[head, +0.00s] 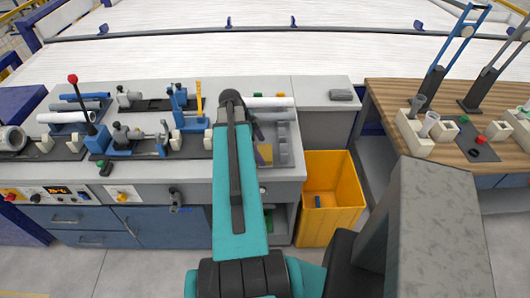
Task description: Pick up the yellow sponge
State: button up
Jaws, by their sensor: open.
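A small yellow block (265,154), which looks like the sponge, lies on the grey bench top just right of my teal arm. Its left side is partly covered by dark parts beside the arm. My arm reaches forward over the bench, and its elbow end stands left of the yellow block. My gripper's fingers cannot be made out; they are hidden behind the arm. A dark piece (257,130) shows at the arm's right edge, and I cannot tell which part of the wrist it is.
A white pipe (270,102) and a grey fixture (282,145) are near the yellow block. A yellow bin (345,190) with a small blue item stands right of the bench. A grey block (341,94) lies on the side cabinet. Clamps fill the left bench; a wooden table (400,95) is right.

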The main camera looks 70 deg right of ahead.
aim_at(262, 152)
jog(key=shift+p+x, duration=0.35)
jog(key=shift+x, duration=0.85)
jog(key=c, duration=1.2)
jog(key=shift+c, duration=0.2)
jog(key=shift+r, duration=0.15)
notch_tip(262, 152, up, 10)
jog(key=b, duration=0.3)
